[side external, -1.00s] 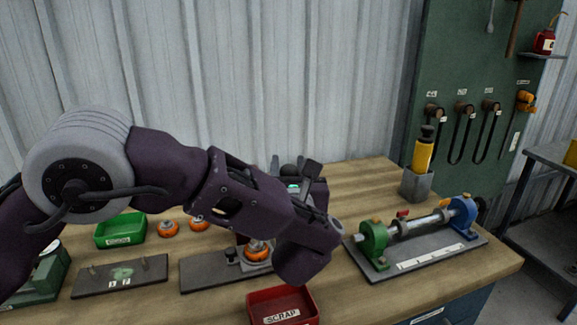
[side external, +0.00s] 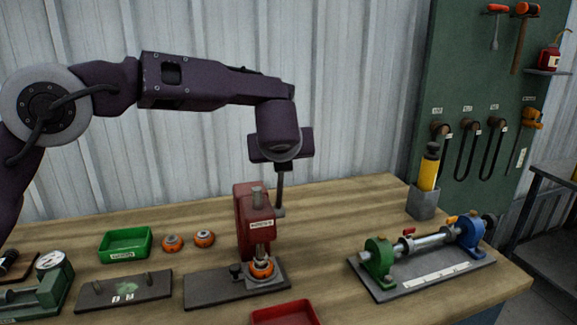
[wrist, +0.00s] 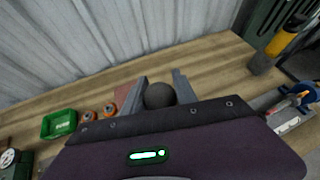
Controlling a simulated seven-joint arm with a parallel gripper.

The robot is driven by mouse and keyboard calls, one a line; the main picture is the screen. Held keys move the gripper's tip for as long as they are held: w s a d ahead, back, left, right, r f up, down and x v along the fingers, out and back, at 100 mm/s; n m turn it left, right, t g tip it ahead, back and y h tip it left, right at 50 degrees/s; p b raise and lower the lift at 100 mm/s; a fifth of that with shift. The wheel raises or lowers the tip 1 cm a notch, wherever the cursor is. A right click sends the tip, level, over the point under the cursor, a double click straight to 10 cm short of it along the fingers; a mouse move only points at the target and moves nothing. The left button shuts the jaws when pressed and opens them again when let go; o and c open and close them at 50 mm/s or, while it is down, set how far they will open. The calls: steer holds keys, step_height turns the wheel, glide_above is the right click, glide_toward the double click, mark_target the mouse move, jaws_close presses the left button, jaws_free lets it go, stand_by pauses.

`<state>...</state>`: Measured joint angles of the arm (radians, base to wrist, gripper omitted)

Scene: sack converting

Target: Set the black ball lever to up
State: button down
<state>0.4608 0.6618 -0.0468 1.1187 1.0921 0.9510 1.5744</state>
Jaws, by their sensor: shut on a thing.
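A red press (side external: 256,220) stands on a dark base plate on the workbench. The black ball (wrist: 159,95) of its lever sits between the two fingers of my gripper (wrist: 159,78) in the wrist view, and they are shut on it. In the side external view, my gripper is above and just right of the press top, pointing down. A thin dark upright piece (side external: 281,190) runs down from it to a round grey end beside the press; whether this is lever rod or finger is hard to tell.
Orange-and-silver parts (side external: 173,243) and a green tray (side external: 125,244) lie left of the press. A red tray (side external: 285,312) is in front. A fixture with green and blue supports (side external: 379,258) stands at the right, and a grey holder (side external: 422,203) behind it.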

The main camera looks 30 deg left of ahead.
steer(key=w+a+f+g+h, duration=0.1)
steer(key=w+a, duration=0.3)
steer(key=shift+a+f, duration=0.15)
steer(key=shift+a, duration=0.1)
steer(key=shift+w+f, duration=0.1)
stand_by(0.4)
steer(key=c, duration=1)
jaws_free()
steer(key=shift+r, duration=0.2)
steer(key=shift+r, duration=0.1)
